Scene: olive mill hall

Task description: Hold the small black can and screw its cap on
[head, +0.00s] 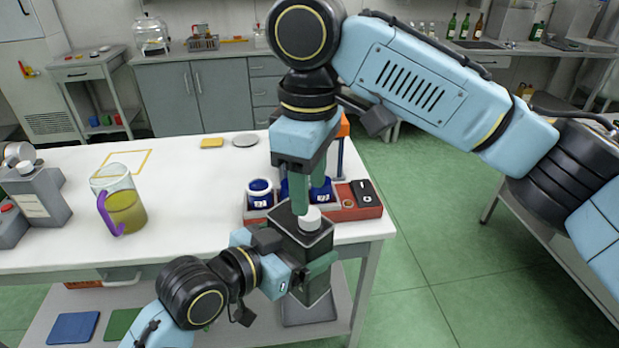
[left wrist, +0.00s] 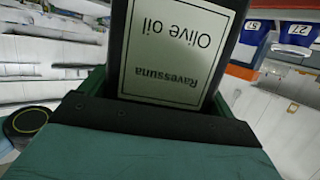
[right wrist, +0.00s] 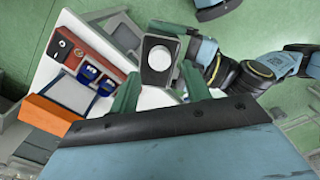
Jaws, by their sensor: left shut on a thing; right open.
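The small black can (head: 303,252) is upright at the table's front right edge, with a white cap (head: 311,218) on its top. I cannot tell whether the cap is screwed down. My left gripper (head: 296,268) is shut around the can's body. In the left wrist view the can's label (left wrist: 175,50) reads "Ravessuna Olive oil" upside down between the fingers. My right gripper (head: 303,195) points down just above the can and is open. In the right wrist view the cap (right wrist: 158,54) shows between its spread fingers, apart from both.
A jug with a purple handle (head: 124,212) and grey cans (head: 45,195) stand at left. The table's middle is clear.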

